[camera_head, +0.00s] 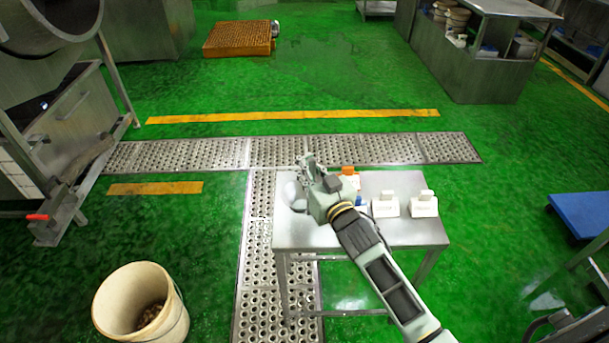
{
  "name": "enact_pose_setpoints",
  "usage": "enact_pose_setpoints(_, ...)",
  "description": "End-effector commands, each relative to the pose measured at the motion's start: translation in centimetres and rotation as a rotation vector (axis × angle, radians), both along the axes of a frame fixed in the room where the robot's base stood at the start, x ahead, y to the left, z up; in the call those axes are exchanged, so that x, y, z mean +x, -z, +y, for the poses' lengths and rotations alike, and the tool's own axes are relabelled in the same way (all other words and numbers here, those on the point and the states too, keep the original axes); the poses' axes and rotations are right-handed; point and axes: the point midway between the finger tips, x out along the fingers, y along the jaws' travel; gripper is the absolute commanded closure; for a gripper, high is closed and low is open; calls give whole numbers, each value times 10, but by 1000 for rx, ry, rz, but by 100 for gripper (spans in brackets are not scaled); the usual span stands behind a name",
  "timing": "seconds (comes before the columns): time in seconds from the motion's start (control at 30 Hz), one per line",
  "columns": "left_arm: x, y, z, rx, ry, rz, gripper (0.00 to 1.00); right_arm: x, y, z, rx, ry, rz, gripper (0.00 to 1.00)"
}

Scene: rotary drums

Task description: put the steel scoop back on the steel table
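The steel table (318,236) stands in the middle, with a bare metal top at its front. My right arm reaches in from the bottom right, over the table. My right gripper (309,167) is above the table's far left corner, and its fingers point away from me. A rounded, shiny grey thing (293,193), which looks like the steel scoop, shows just left of the gripper, at the table's left edge. I cannot tell whether the fingers grip it or whether it touches the table. My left gripper is not in view.
Two white pieces (386,206) (424,205) stand on the table's right half. An orange piece (348,171) and a blue one are partly hidden by my arm. A white bucket (140,305) with brown contents stands on the floor at front left. A blue platform (585,212) is at right.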

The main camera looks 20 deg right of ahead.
Motion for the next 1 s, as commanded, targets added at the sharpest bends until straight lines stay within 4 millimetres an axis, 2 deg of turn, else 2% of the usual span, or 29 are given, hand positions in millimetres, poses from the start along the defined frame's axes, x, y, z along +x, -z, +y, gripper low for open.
enact_pose_setpoints(0.17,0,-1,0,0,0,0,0,9,7,4,1,-1,-1,100)
enact_pose_setpoints(0.4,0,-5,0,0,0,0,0,9,40,3,1,1,2,100)
enact_pose_setpoints(0.83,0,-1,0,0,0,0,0,9,49,3,0,-1,0,100)
enact_pose_setpoints(1.0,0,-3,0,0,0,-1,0,9,49,3,0,0,1,84)
